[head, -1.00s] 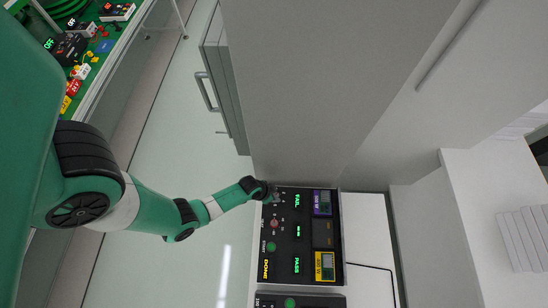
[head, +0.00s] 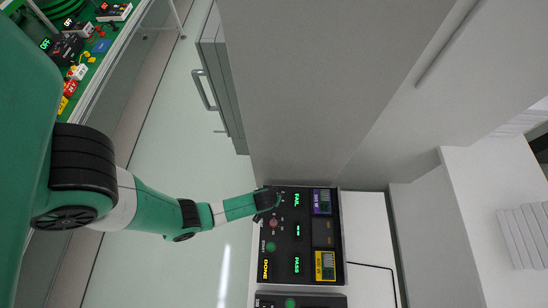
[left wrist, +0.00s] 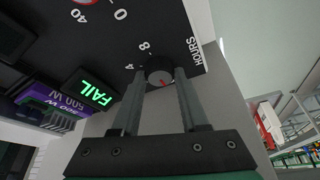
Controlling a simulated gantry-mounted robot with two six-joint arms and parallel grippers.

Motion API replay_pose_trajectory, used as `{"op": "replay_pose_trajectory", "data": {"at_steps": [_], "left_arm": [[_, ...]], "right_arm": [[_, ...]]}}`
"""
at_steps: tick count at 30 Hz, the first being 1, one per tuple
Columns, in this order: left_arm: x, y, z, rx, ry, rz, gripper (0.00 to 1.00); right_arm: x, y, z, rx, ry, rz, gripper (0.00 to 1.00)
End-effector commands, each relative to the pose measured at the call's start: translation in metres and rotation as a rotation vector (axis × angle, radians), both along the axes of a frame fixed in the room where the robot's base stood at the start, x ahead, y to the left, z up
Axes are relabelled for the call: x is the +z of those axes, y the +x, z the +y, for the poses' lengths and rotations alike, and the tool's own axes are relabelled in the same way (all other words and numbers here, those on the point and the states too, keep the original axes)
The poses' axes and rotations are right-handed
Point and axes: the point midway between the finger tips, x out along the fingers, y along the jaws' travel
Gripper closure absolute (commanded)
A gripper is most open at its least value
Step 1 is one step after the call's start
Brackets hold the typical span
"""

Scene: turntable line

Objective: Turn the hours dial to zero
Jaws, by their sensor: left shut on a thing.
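The hours dial (left wrist: 160,77) is a small dark grey knob with a red mark, beside the white word HOURS and the figures 4 and 8 on a black panel. My left gripper (left wrist: 162,72) is shut on it, one finger on each side. The red mark faces toward the gripper's palm, away from the 4 and 8. In the head view the left gripper (head: 270,200) is at the upper left of the black panel (head: 312,225) and covers the dial. My right gripper is in neither view.
Near the gripper are a red dial (head: 274,222), a green button (head: 271,246), a lit FAIL sign (head: 297,200) and a lit PASS sign (head: 296,265). A tall grey cabinet wall (head: 300,90) stands just above the panel.

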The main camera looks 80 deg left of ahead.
Motion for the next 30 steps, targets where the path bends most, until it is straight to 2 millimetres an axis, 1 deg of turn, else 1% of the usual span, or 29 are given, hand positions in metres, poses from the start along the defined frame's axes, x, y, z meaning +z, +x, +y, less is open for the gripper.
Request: {"op": "replay_pose_trajectory", "data": {"at_steps": [13, 14, 18, 19, 26, 30], "left_arm": [[-0.0017, -0.0015, -0.0005, 0.016, -0.002, 0.003, 1.0], [-0.0017, -0.0015, -0.0005, 0.016, -0.002, 0.003, 0.54], [-0.0014, -0.0012, -0.0004, 0.014, -0.002, 0.002, 0.29], [-0.0013, -0.0011, -0.0004, 0.014, -0.002, 0.002, 0.26], [-0.0005, -0.0005, -0.0003, 0.014, -0.002, 0.001, 0.26], [0.0079, -0.0007, -0.001, 0.013, -0.001, 0.001, 0.26]], "right_arm": [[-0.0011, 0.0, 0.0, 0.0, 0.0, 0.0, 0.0], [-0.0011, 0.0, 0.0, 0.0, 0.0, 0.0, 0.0], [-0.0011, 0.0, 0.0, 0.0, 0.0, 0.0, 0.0], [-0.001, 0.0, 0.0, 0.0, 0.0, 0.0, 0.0], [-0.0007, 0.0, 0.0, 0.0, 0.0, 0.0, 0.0], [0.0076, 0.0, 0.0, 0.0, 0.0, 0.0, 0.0]]}}
